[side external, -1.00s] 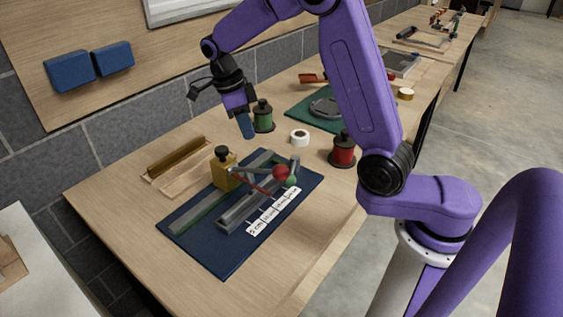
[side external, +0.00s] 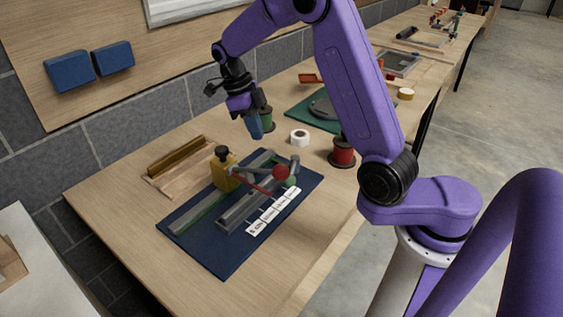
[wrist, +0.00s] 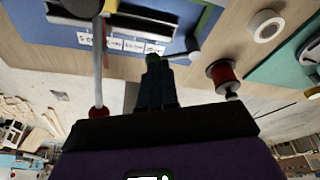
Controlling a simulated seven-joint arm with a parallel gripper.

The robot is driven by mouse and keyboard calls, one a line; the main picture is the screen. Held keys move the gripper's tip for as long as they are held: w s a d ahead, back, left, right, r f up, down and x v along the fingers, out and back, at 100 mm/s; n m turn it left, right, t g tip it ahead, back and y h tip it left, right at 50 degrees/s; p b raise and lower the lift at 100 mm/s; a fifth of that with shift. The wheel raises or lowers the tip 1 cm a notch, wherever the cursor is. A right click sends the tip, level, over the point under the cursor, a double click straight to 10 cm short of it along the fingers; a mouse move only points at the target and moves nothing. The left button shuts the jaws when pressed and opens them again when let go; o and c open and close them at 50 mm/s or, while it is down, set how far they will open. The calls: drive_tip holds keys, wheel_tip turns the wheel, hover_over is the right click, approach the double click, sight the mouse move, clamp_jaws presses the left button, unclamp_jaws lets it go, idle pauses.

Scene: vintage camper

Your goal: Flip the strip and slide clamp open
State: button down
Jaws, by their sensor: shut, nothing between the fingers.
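A clamp fixture lies on a blue mat (side external: 225,255). It has grey rails (side external: 240,208), a yellow block (side external: 222,172) with a black knob, a red-balled lever (side external: 281,172) and a green knob (side external: 291,181). A strip of white labels (side external: 272,212) runs along its front; it also shows in the wrist view (wrist: 125,44). My gripper (side external: 257,136) is shut and empty, above and behind the fixture, touching nothing visible. In the wrist view, my closed fingers (wrist: 154,66) overlap the green knob (wrist: 152,57) in the picture. The red ball (wrist: 97,112) is left of them.
A white tape roll (side external: 299,138), a red spool (side external: 342,152) and a green spool (side external: 267,118) stand behind the fixture. A wooden tray with a brass bar (side external: 178,158) lies at its left. Bare bench shows at the front edge.

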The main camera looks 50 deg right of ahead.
sight(292, 173)
drive_tip(key=x, duration=0.9)
drive_tip(key=shift+s, duration=0.1)
drive_tip(key=s, duration=0.1)
drive_tip(key=s+d, duration=0.1)
drive_tip(key=shift+s+d+f, duration=0.15)
drive_tip(key=shift+s+f, duration=0.15)
drive_tip(key=shift+f, duration=0.1)
drive_tip(key=shift+s+d+f, duration=0.1)
drive_tip(key=shift+s+d, duration=0.1)
drive_tip(key=shift+s, duration=0.25)
